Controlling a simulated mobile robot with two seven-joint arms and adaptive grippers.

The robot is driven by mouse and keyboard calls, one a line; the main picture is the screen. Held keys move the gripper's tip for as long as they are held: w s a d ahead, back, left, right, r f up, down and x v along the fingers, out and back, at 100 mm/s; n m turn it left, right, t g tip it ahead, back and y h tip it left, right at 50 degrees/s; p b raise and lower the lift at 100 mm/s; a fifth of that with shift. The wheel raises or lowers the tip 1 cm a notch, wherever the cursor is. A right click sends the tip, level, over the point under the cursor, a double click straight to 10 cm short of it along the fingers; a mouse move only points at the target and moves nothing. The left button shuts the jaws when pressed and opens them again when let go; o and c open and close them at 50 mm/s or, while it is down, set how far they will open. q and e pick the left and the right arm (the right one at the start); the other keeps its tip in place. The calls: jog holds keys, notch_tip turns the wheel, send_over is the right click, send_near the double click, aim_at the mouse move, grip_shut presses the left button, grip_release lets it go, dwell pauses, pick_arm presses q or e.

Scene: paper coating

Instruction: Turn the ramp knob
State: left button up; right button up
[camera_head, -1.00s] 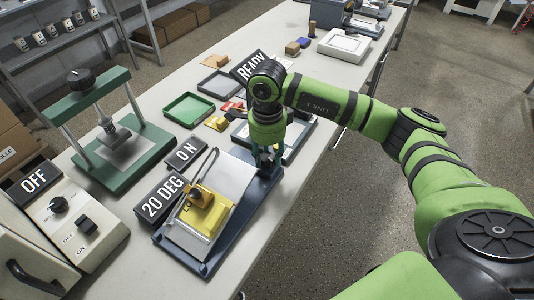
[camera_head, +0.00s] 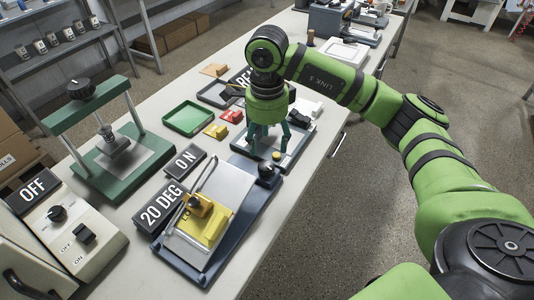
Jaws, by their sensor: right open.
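A blue coating bench (camera_head: 213,245) with a pale plate stands in the middle of the table. A black round knob (camera_head: 267,171) sits at its far right corner. Which knob is the ramp knob I cannot tell from any label. My right gripper (camera_head: 268,154) points down just beyond this black knob. Its teal fingers are spread apart and empty, over the near end of a second dark-framed device (camera_head: 299,138). A small yellow round part shows between the fingertips. Contact with that device cannot be told. My left gripper is not in view.
Signs read "20 DEG" (camera_head: 159,212), "ON" (camera_head: 185,159) and "OFF" (camera_head: 33,190). A cream control box (camera_head: 75,232) with a black knob (camera_head: 57,213) stands at left. A green press (camera_head: 128,165) and a green tray (camera_head: 188,120) stand beyond. The READY sign is partly hidden by my arm.

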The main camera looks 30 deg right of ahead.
notch_tip(320, 180, up, 4)
jog(key=shift+f, duration=0.1)
jog(key=shift+w, duration=0.1)
dwell(2.6)
